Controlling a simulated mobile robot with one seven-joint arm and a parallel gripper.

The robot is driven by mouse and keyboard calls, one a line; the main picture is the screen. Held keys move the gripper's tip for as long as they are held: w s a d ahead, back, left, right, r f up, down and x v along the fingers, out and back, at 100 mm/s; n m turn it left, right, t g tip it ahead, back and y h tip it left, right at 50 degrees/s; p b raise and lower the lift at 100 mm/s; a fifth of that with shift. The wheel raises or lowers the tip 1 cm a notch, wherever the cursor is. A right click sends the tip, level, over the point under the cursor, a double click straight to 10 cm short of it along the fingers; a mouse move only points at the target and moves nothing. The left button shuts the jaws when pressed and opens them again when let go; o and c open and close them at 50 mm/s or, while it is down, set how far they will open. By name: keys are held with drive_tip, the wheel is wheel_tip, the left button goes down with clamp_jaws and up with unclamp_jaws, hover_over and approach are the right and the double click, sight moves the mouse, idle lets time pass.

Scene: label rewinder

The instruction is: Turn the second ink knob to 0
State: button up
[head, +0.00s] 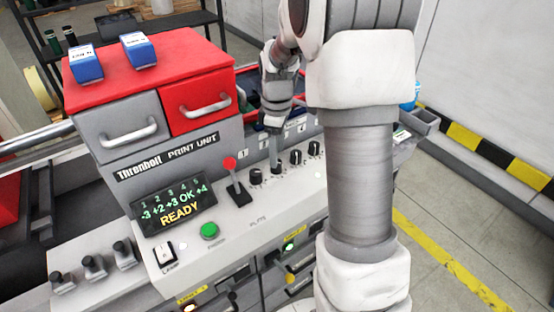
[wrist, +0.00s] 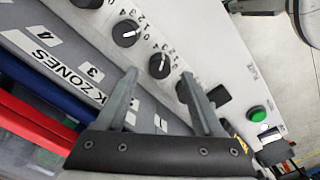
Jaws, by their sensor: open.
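A row of black ink knobs with white pointer marks sits on the white sloping panel (head: 240,212) of the print unit. Counting from the red lever, the first knob (head: 256,177) is clear in the head view. The second knob (wrist: 159,65) shows in the wrist view between my fingertips, with numbers printed beside it. My gripper (wrist: 159,75) is open and empty, its fingers pointing at the panel around this knob; contact cannot be told. In the head view my gripper (head: 276,155) hides most of the second knob. The third knob (wrist: 126,33) stands beside it. The display (head: 174,212) reads READY with signed numbers.
The red-topped lever (head: 233,178) stands left of the knobs, and a green button (head: 209,231) lies in front of it. Grey and red drawers (head: 198,104) rise behind the panel. Two blue-labelled items (head: 139,50) rest on the red top. Neighbouring knobs stand close to my fingers.

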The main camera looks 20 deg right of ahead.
drive_tip(key=shift+f, duration=2.05)
clamp_jaws()
